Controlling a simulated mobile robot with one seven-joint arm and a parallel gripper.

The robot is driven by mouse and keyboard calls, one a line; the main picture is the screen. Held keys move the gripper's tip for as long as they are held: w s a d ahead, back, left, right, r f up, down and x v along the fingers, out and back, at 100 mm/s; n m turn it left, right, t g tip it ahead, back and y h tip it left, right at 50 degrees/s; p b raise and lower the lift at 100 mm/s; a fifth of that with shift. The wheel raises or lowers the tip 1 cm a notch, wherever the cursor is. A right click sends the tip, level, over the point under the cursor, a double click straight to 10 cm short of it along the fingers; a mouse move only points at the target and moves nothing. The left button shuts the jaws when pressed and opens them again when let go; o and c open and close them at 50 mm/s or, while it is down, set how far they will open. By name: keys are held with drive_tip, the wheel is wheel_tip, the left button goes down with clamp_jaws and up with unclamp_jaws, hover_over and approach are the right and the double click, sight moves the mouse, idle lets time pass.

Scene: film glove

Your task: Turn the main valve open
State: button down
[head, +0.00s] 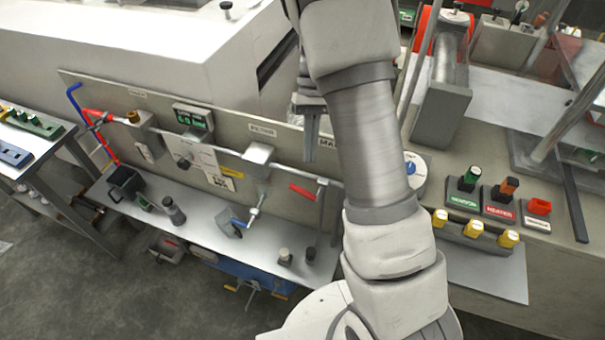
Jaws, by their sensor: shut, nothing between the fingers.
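A red lever handle (302,192) sits on the pipe at the right part of the panel, below a label (328,144) that starts "MA"; my arm hides the rest of it. I take this red lever for the main valve; it slants slightly down to the right. My gripper (311,158) points down in front of the panel, left of my arm, above the red lever. Its fingers are together with nothing between them. They look apart from the lever, but the depth gap is hard to tell.
A shelf with small black parts (173,210) runs below. Right of my arm are a white dial (412,172) and labelled switches (502,197). A side table (50,150) stands left.

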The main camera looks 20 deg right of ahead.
drive_tip(key=s+d+r+m+t+y+p, duration=0.1)
drive_tip(key=s+d+r+m+t+y, duration=0.25)
drive_tip(key=m+t, duration=0.2)
drive_tip(key=m, duration=0.1)
approach(300, 189)
drive_tip(key=shift+t+h, duration=0.25)
drive_tip(key=shift+h, duration=0.1)
drive_tip(key=x, duration=0.6)
drive_tip(key=shift+s+a+f, duration=0.25)
drive_tip(key=shift+a+f, duration=0.05)
drive_tip(key=shift+p, duration=0.3)
drive_tip(key=shift+w+a+h+p, duration=0.15)
drive_tip(key=shift+a+h+p, duration=0.2)
drive_tip(key=shift+p, duration=0.6)
drive_tip(key=shift+w+a+f+g+h+b, duration=0.1)
drive_tip(key=shift+w+f+g+h+b, duration=0.1)
drive_tip(key=shift+f+b, duration=0.25)
drive_tip(key=shift+w+a+f+g+h+b, duration=0.1)
drive_tip(key=shift+w+a+f+g+b, duration=0.1)
drive_tip(key=shift+f+b, duration=0.3)
drive_tip(key=shift+b, duration=0.4)
drive_tip(key=shift+s+r, duration=0.1)
drive_tip(key=shift+r, duration=0.05)
